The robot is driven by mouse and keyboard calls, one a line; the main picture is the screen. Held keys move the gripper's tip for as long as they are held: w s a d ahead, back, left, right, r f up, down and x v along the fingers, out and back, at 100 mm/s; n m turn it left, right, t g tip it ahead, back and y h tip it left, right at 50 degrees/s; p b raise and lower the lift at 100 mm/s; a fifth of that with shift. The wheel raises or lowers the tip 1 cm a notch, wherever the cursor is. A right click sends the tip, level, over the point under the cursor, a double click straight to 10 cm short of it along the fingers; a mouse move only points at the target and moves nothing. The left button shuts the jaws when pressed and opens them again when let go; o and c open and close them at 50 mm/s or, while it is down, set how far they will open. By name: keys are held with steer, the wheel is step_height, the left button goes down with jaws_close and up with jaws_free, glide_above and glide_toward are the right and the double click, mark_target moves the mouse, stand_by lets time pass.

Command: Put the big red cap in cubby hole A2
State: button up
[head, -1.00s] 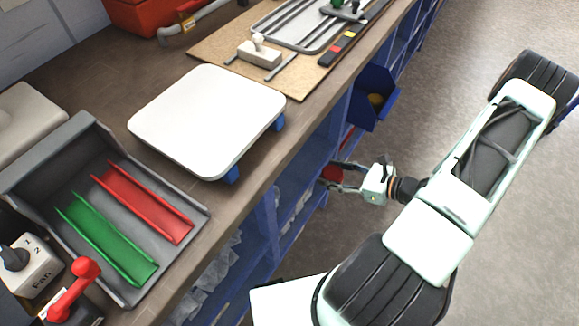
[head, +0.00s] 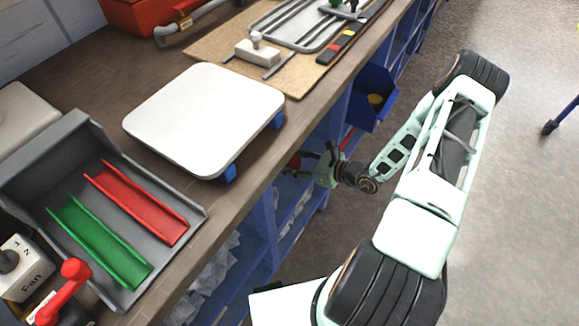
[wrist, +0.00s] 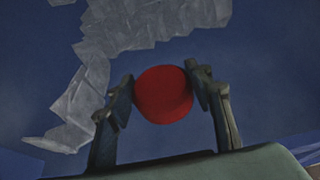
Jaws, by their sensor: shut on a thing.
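The big red cap (wrist: 163,94) is between the two fingers of my gripper (wrist: 160,98) in the wrist view. The fingers touch it on both sides. In the head view my gripper (head: 305,163) reaches into the blue cubby shelving (head: 262,215) under the bench edge, and only a bit of the red cap (head: 294,162) shows. In the wrist view a dark blue shelf interior surrounds the cap. No cubby label is readable, so I cannot tell which hole this is.
Crumpled clear plastic (wrist: 140,25) lies in the shelving near the gripper. A blue open bin (head: 371,101) sticks out of the shelf front, beyond my gripper. The bench top (head: 205,215) overhangs the holes. The floor to the right is mostly clear.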

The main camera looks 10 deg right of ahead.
steer(key=shift+w+a+f+b, duration=0.15)
steer(key=shift+f+b, duration=0.15)
steer(key=shift+f, duration=1.25)
steer(key=shift+f, duration=0.1)
steer(key=shift+f, duration=0.15)
steer(key=o, duration=0.9)
steer(key=shift+o, duration=0.2)
steer(key=shift+r, duration=0.25)
steer(key=shift+s+d+r, duration=0.15)
steer(key=shift+s+d, duration=0.05)
steer(key=shift+d, duration=0.05)
steer(key=p+v, duration=0.1)
steer(key=v, duration=1)
steer(key=shift+s+p, duration=0.2)
steer(key=shift+p, duration=0.1)
